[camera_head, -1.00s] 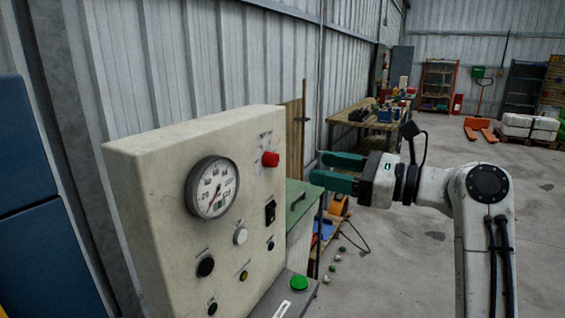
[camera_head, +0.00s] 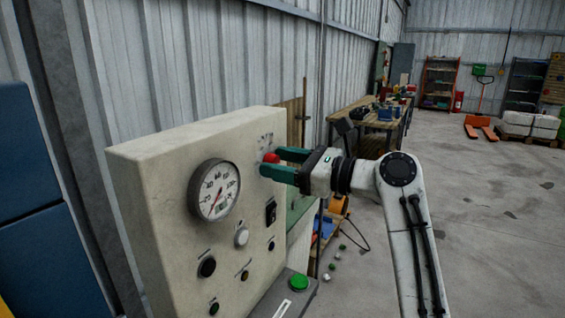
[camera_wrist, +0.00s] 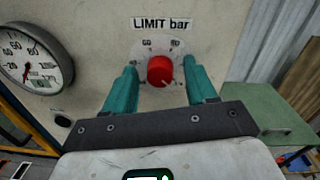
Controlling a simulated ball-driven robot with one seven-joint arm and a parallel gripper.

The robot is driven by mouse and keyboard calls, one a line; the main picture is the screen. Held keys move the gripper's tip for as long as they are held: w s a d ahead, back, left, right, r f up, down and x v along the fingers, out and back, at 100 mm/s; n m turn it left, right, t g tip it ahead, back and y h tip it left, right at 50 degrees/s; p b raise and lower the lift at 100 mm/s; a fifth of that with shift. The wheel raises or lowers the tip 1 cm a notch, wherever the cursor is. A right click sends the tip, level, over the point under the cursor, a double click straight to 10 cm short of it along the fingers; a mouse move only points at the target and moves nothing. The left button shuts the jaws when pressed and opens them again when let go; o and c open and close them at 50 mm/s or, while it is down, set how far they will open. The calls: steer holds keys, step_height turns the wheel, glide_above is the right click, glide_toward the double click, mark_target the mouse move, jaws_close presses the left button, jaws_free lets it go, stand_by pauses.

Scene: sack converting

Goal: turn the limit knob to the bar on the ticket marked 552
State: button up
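The red limit knob (camera_wrist: 160,70) sits on the cream panel under a "LIMIT bar" label (camera_wrist: 162,23), with a numbered scale around it. It also shows in the head view (camera_head: 270,157). My gripper (camera_wrist: 161,80) is open, its two green fingers on the left and right of the knob. Whether the fingertips touch the knob I cannot tell. A round white pressure gauge (camera_head: 214,189) is on the panel to the left; it shows in the wrist view too (camera_wrist: 33,60). No ticket marked 552 can be made out.
The cream panel (camera_head: 160,200) carries several smaller buttons and a black switch (camera_head: 271,212) below the knob. A green push button (camera_head: 299,283) is on a grey ledge at the front. A green-topped cabinet (camera_wrist: 250,115) stands to the right.

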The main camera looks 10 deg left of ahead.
jaws_close()
stand_by(0.3)
steer(key=shift+r, duration=0.1)
